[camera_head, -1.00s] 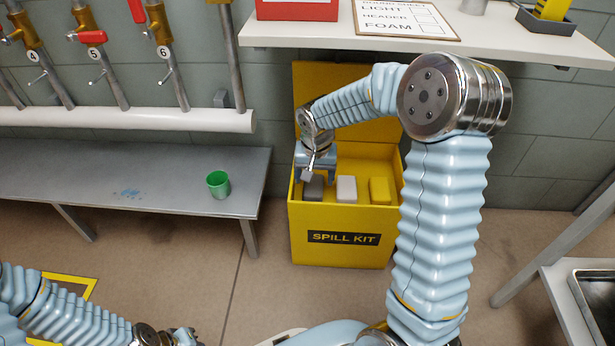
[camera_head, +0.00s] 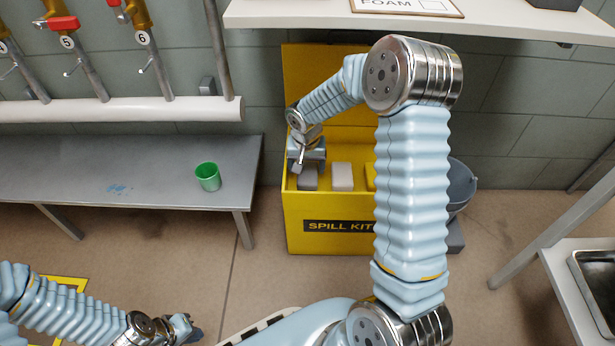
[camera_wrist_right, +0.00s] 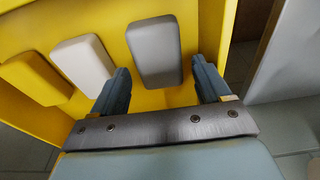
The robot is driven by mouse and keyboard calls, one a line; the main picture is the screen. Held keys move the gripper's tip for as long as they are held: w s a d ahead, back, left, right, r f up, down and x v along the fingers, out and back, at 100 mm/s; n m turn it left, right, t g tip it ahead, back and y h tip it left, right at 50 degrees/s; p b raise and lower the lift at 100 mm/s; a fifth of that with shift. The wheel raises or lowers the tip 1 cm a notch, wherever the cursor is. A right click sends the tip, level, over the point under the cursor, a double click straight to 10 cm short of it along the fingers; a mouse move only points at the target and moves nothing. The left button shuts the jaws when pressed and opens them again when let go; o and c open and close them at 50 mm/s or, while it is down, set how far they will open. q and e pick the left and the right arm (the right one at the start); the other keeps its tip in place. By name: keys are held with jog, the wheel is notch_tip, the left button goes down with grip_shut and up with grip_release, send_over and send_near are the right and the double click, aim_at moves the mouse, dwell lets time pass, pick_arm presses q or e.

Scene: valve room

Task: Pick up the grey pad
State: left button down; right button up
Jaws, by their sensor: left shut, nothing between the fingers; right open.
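The grey pad (camera_head: 308,180) stands at the left end of the open yellow spill kit box (camera_head: 312,238). In the right wrist view the grey pad (camera_wrist_right: 155,50) lies ahead of my right gripper (camera_wrist_right: 163,80), between the lines of its two open fingers. The fingers are apart, and I cannot tell whether they reach past the pad's near end. In the head view the right gripper (camera_head: 308,160) is over the pad and partly hides it. My left gripper (camera_head: 188,328) is shut and empty, low at the bottom left.
A white pad (camera_head: 342,177) and a yellow pad (camera_head: 370,177) sit beside the grey one in the box. A metal bench (camera_head: 130,165) with a green cup (camera_head: 208,177) is to the left. A grey bucket (camera_head: 461,187) stands right of the box, under a shelf (camera_head: 300,16).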

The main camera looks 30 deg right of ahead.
aim_at(308, 172)
jog(key=f, duration=0.4)
jog(key=shift+w+d+f+b, duration=0.1)
jog(key=shift+w+d+b, duration=0.2)
jog(key=c, duration=0.7)
jog(key=shift+r, duration=0.2)
jog(key=shift+r, duration=0.25)
notch_tip(308, 172, up, 2)
jog(key=shift+r+p, duration=0.25)
jog(key=shift+p, duration=0.15)
jog(key=s+a+r, duration=0.2)
jog(key=s+r, duration=0.1)
jog(key=s+a+r, duration=0.3)
jog(key=s, duration=0.1)
jog(key=s+a+r+p, duration=0.1)
jog(key=s+a+r, duration=0.2)
jog(key=s, duration=0.1)
jog(key=shift+s+a+r, duration=0.1)
jog(key=shift+a+r, duration=0.15)
jog(key=shift+r, duration=0.15)
